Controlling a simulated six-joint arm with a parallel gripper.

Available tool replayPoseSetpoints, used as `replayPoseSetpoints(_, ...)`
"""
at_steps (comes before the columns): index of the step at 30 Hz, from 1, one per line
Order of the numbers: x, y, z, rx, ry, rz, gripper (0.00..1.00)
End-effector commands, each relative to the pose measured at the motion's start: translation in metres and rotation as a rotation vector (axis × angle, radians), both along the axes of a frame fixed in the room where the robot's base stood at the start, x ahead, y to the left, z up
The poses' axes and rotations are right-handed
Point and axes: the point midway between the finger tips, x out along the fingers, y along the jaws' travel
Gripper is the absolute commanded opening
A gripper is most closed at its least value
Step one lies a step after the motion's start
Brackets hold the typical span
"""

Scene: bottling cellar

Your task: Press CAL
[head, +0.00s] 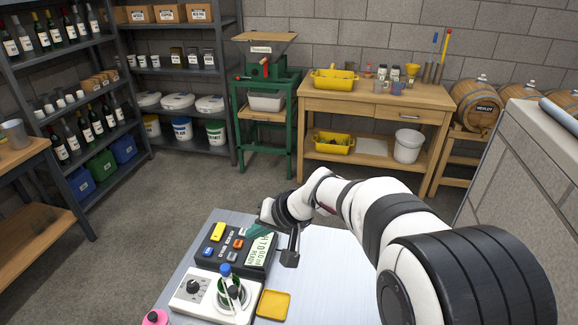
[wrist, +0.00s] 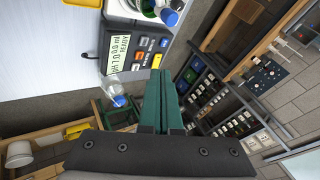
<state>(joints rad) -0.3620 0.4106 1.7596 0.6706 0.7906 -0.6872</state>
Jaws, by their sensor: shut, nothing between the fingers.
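A dark meter (head: 222,262) with a pale display (head: 259,251) stands on the grey bench top. Its keys include a large yellow key (head: 218,231), an orange key (head: 238,244) and a blue key (head: 208,252). The key labels are too small to read, so I cannot tell which is CAL. In the wrist view the meter's display (wrist: 118,52) and keys show at upper left. My gripper (head: 254,229) is over the far side of the meter near the display; contact is unclear. Its green fingers (wrist: 162,100) are together and empty, pointing past the keys.
A stirrer (head: 187,302) with a knob and a vessel holding pen-like probes stands close in front of the meter. A yellow dish (head: 273,305) lies beside it. A pink cap (head: 155,317) is at the bench's front edge.

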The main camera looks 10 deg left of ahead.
Motion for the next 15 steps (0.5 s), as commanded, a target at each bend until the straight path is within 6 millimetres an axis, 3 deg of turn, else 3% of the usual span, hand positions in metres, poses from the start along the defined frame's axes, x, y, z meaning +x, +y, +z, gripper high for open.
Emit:
replayPoseSetpoints(3,0.028,0.040,-0.025,0.024,-0.069,0.042,0.00)
replayPoseSetpoints(6,0.044,0.068,-0.043,0.038,-0.121,0.065,0.00)
replayPoseSetpoints(10,0.056,0.089,-0.060,0.045,-0.162,0.079,0.00)
replayPoseSetpoints(15,0.060,0.096,-0.066,0.046,-0.178,0.083,0.00)
